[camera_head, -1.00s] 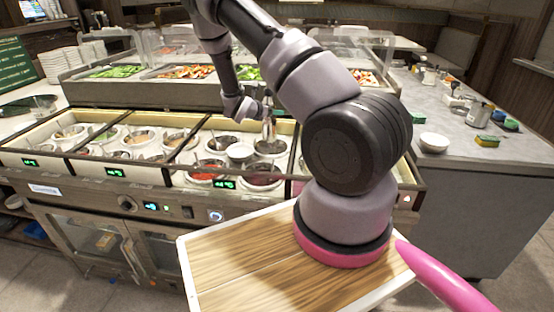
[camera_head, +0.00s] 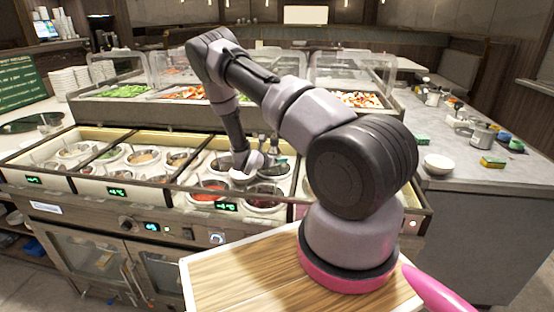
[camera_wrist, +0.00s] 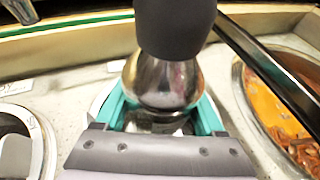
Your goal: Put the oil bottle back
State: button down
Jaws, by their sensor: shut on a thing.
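In the wrist view, the oil bottle (camera_wrist: 165,82) has a shiny, rounded metal body and a dark grey upper part. The teal fingers of my gripper (camera_wrist: 160,108) stand on both sides of the metal body and are shut on it. The bottle's lower end is hidden behind my gripper, so I cannot tell whether it touches anything below. In the head view, my gripper (camera_head: 247,172) is low over the sauce wells, at the right part of the counter. Small bottle-like shapes (camera_head: 274,144) show just behind it, partly hidden.
Another round well (camera_wrist: 22,140) is at the left. Glass-covered salad trays (camera_head: 185,92) stand behind. A white bowl (camera_head: 438,164) is on the right counter.

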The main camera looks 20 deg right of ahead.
grip_release()
jog(key=shift+f, duration=0.1)
jog(key=v, duration=1.2)
jog(key=s+d+r+m+g+y, duration=0.1)
jog(key=s+r+m+g, duration=0.1)
jog(key=s+r+m, duration=0.4)
jog(key=s+d+r+m+g+y, duration=0.15)
jog(key=r+m, duration=0.25)
jog(key=r, duration=0.5)
jog(key=s+d+r+m+g, duration=0.1)
jog(key=s+r+m+g, duration=0.15)
jog(key=r+m, duration=0.35)
jog(key=s+a+r+m+t+y, duration=0.3)
jog(key=s+a+r+m+y, duration=0.2)
jog(key=s+r, duration=0.5)
jog(key=s+a+r+m+t+y, duration=0.2)
jog(key=s+a+r+m+y, duration=0.4)
jog(key=s+r, duration=0.5)
jog(key=shift+a+r+m+t, duration=0.4)
jog(key=shift+a+r+m, duration=0.15)
jog(key=shift+a+m, duration=0.35)
